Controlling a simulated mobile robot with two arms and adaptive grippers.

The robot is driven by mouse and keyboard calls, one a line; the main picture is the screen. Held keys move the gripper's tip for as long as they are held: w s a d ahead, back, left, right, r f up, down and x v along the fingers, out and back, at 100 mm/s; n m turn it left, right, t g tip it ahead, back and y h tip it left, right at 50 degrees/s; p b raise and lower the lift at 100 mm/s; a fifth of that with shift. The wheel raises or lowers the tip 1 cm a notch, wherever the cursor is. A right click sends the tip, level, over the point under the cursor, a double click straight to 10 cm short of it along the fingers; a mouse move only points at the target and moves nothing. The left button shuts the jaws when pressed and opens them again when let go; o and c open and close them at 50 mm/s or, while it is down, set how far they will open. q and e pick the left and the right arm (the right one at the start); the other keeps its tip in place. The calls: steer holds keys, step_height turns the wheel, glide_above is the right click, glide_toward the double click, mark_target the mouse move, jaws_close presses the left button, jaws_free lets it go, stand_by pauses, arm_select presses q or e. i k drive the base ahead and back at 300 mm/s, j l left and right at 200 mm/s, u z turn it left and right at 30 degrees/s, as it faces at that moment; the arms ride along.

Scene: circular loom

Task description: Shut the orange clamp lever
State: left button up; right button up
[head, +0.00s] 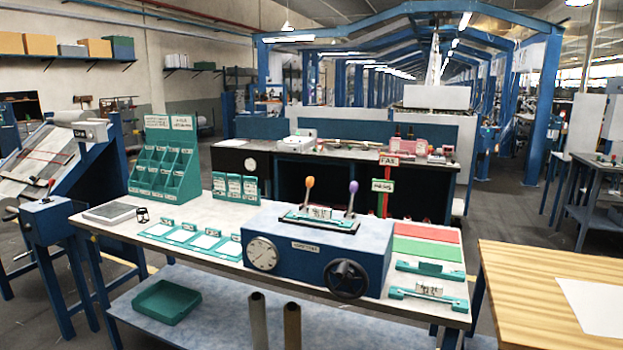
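The orange clamp lever (309,183) stands nearly upright, leaning slightly right, at the left end of a small clamp fixture (319,223) on top of the blue machine box (317,262). A purple-knobbed lever (353,188) stands upright at the fixture's right end. A small pale piece with dark markings (319,212) sits in the fixture between the two levers. Neither of my grippers shows in the head view.
The box carries a dial (262,254) and a black handwheel (346,279). Teal bin racks (165,160) stand left behind it; red (427,232) and green (427,249) mats lie right. Two upright tubes (258,322) rise in front. A wooden table (545,285) is at right.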

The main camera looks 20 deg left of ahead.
mark_target(310, 181)
steer(key=i+j+z, duration=0.1)
steer(key=i+j, duration=0.15)
steer(key=j, duration=0.4)
steer(key=i+j+z, duration=0.15)
steer(key=j, duration=0.5)
steer(key=i+j+z, duration=0.1)
steer(key=j, duration=0.6)
steer(key=i+j+z, duration=0.15)
steer(key=j, duration=0.55)
steer(key=i+j+z, duration=0.1)
steer(key=i+j, duration=0.15)
steer(key=j, duration=0.5)
steer(key=j+z, duration=0.15)
steer(key=j, duration=0.55)
steer(key=i, duration=0.05)
